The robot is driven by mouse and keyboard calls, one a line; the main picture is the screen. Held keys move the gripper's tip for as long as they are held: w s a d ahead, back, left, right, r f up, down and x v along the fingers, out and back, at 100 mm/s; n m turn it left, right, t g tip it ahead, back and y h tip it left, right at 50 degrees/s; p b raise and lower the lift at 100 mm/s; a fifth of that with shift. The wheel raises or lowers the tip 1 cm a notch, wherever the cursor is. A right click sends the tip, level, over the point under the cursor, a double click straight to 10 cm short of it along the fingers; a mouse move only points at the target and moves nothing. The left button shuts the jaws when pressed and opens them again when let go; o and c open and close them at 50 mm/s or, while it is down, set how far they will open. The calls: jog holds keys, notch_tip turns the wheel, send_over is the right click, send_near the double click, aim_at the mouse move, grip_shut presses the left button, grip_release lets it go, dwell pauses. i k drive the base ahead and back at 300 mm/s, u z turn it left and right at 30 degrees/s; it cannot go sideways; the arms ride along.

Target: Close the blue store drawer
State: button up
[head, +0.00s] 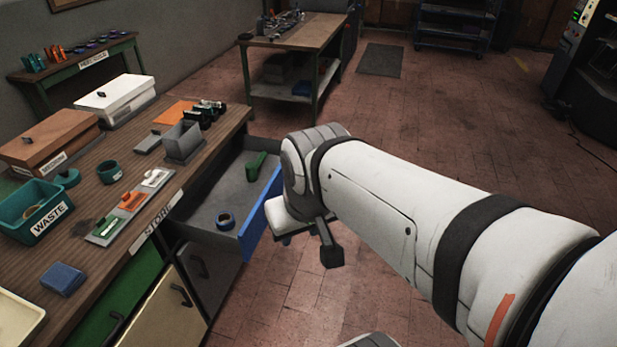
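The blue store drawer (262,214) is pulled well out from under the workbench, below the STORE label (163,213). Its blue front faces right and its grey inside is visible. One dark finger shows, pointing down; the rest is hidden by my wrist. I cannot tell whether the gripper touches the drawer front or whether it is open.
The wooden workbench (90,226) holds a teal WASTE bin (36,216), lidded boxes, a grey holder (183,141) and small tools. Below are a green drawer (120,300) and a cream drawer (165,318). Another table (292,38) stands behind. Open tiled floor (400,130) lies to the right.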

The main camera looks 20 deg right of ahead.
aim_at(222, 186)
jog(key=u, duration=0.05)
jog(key=i, duration=0.9)
jog(key=z, duration=0.45)
jog(key=k, duration=1)
jog(key=u, duration=0.2)
jog(key=i, duration=0.7)
